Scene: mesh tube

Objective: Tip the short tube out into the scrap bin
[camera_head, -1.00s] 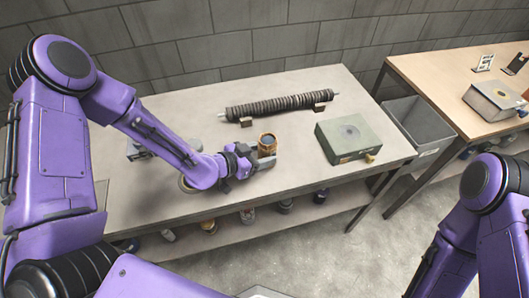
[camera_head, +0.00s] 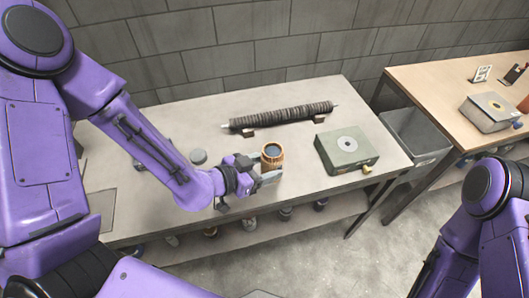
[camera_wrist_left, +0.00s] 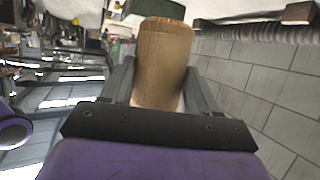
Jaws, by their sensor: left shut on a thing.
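My left gripper (camera_head: 268,168) is shut on the short tube (camera_head: 272,156), a brown, wood-coloured cylinder with a dark open top. The tube is roughly upright near the table's front edge; its height above the table is hard to judge. In the left wrist view the tube (camera_wrist_left: 163,62) stands between the two grey fingers (camera_wrist_left: 161,88). The scrap bin (camera_head: 421,135) is a grey open box to the right, between the two tables, well away from the tube. My right arm shows at the lower right, but its gripper is out of view.
A green box (camera_head: 346,149) with a disc on top and a brass knob stands between the tube and the bin. A long dark ribbed tube (camera_head: 281,115) lies on supports behind. A second table (camera_head: 440,85) holds another box (camera_head: 491,111). Bare tabletop (camera_head: 225,185) lies near the gripper.

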